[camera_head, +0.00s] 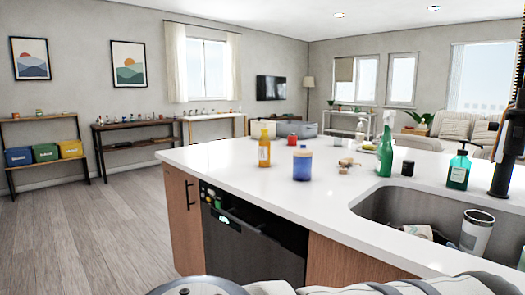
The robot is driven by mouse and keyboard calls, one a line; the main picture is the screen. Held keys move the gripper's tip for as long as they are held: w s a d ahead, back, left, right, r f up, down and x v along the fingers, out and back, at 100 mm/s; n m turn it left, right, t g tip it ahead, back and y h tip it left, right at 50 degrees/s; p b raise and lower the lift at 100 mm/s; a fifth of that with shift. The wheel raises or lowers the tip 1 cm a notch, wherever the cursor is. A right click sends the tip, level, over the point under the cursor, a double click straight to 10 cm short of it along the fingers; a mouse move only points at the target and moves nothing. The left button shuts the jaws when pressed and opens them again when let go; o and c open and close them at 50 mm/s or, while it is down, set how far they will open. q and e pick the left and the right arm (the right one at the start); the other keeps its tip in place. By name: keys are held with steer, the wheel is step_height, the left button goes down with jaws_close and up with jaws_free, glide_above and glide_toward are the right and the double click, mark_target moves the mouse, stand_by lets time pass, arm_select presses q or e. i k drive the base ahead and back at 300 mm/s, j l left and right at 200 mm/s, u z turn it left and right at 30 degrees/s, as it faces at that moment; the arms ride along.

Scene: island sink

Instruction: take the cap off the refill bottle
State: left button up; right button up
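Several bottles stand on the white island counter, and I cannot tell for sure which is the refill bottle. An amber-orange bottle (264,149) with a white label stands at the counter's left. A blue bottle or jar (302,164) with a tan top stands near it. A green spray bottle (386,148) with a white head stands left of the sink's far side. Neither gripper shows; only parts of my arms show along the bottom edge.
The sink (398,207) holds a metal tumbler (477,231) and other items. A black faucet (507,150) rises at the right edge. A small dark container (407,168) and a red one (291,140) stand on the counter (225,158). The front left counter is clear.

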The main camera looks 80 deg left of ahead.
mark_target(264, 142)
steer(key=u, duration=2.6)
steer(key=i+j+z, duration=0.3)
steer(key=j+z, duration=0.3)
steer(key=j, duration=0.15)
steer(key=i+j+z, duration=0.1)
steer(key=j+z, duration=0.2)
steer(key=j, duration=0.15)
steer(key=j+z, duration=0.3)
steer(key=j, duration=0.15)
steer(key=i, duration=0.05)
